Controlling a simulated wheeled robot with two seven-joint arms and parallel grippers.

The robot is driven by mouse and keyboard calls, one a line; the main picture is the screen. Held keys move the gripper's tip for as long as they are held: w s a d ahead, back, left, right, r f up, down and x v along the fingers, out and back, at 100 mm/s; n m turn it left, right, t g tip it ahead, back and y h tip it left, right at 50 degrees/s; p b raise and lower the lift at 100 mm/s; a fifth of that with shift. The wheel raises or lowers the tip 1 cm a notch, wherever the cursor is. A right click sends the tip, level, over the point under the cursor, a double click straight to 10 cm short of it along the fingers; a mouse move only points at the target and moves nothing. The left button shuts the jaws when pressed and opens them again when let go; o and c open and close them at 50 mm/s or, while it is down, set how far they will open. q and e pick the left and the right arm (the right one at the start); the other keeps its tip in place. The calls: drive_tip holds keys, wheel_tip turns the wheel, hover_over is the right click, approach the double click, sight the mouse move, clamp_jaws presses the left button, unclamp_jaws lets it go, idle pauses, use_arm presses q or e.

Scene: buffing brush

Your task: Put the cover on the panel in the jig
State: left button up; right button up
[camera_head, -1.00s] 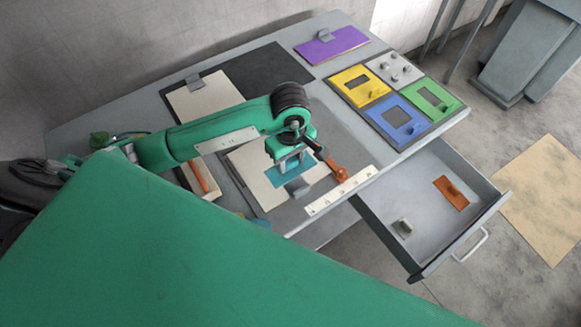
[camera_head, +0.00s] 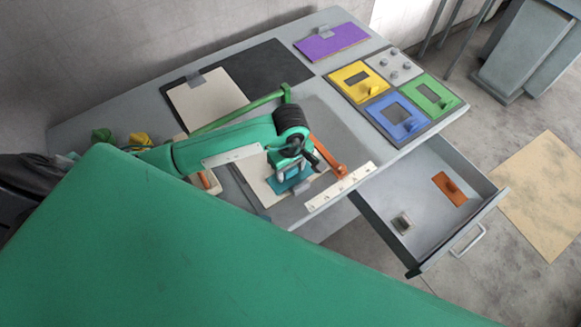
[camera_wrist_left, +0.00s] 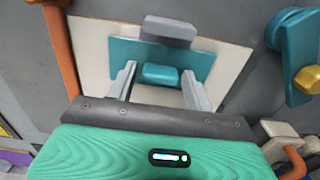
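A teal plate (camera_wrist_left: 124,52) with a raised teal block (camera_wrist_left: 160,74) lies over a cream panel (camera_wrist_left: 228,68); the panel also shows in the head view (camera_head: 255,182). A grey clip (camera_wrist_left: 170,28) overlaps the plate's far edge in the wrist view. My left gripper (camera_wrist_left: 158,84) is open, with its two pale fingers on either side of the block and a visible gap at each side. In the head view my left gripper (camera_head: 290,172) is low over the plate and hides part of it. My right gripper is not in view.
An orange bar (camera_head: 328,157) and a pale studded strip (camera_head: 340,187) lie right of the gripper. A green bar (camera_head: 240,111) runs behind my arm. Coloured panels (camera_head: 393,95) sit at the table's right. An open drawer (camera_head: 425,215) holds an orange piece (camera_head: 449,188) and a grey one.

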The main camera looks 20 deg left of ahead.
sight(291, 170)
use_arm(q)
drive_tip(key=shift+o, duration=0.5)
drive_tip(key=shift+r, duration=0.1)
drive_tip(key=shift+r, duration=0.5)
wheel_tip(291, 170, up, 11)
drive_tip(key=b, duration=0.3)
